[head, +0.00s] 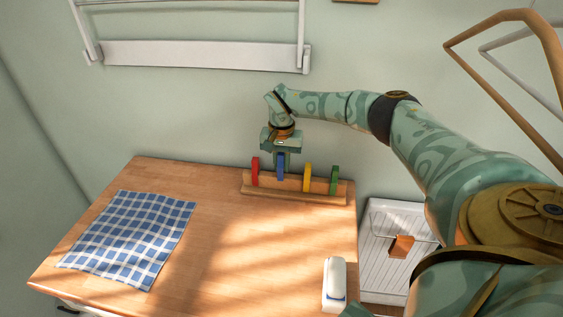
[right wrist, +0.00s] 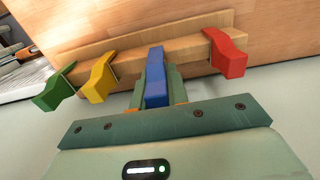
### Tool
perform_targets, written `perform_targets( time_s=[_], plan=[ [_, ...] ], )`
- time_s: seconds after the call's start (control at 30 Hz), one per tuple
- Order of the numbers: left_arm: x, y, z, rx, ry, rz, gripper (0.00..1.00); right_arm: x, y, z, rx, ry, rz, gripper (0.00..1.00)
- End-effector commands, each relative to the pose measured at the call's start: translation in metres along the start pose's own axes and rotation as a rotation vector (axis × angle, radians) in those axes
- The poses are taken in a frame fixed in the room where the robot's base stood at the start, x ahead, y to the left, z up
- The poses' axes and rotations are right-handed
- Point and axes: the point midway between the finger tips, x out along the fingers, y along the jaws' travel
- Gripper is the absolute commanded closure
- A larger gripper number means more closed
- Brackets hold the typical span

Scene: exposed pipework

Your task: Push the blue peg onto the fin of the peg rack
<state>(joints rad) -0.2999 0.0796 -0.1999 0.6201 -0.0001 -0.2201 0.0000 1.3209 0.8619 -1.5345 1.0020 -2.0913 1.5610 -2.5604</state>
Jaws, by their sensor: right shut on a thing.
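The peg rack (head: 300,195) is a long wooden bar at the back right of the table, and it also shows in the right wrist view (right wrist: 130,52). The blue peg (head: 281,172) stands at the rack between the red peg (head: 255,172) and the yellow peg (head: 307,178). My right gripper (head: 282,158) reaches down from above and is shut on the blue peg, which also shows between its fingers in the right wrist view (right wrist: 155,80). The peg's lower end meets the rack's bar; whether the fin is inside it is hidden. My left gripper is not in view.
The green peg (head: 335,180) stands at the rack's right end. A blue checked cloth (head: 130,238) lies on the table's left. A white object (head: 335,283) stands near the right edge. The middle of the wooden table (head: 215,240) is clear. A wall shelf (head: 195,55) hangs above.

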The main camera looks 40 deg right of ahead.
Motion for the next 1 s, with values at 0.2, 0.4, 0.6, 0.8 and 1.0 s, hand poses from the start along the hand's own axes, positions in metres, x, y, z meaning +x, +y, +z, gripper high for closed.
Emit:
perform_targets(
  time_s=[0.2,0.4,0.6,0.8,1.0],
  plan=[
    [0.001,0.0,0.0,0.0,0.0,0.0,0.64,0.003,0.0,0.0,0.0,0.0,0.0,1.0],
    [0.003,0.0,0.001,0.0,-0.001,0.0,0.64,0.007,0.0,0.0,0.0,-0.001,0.001,1.0],
    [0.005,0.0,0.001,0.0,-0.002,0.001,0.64,0.011,0.0,0.0,0.0,-0.001,0.001,1.0],
    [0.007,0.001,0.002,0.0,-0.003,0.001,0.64,0.015,0.0,0.0,0.0,0.0,0.001,1.0],
    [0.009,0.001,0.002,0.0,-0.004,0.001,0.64,0.018,0.0,0.0,0.0,0.0,0.001,0.82]
  ],
)
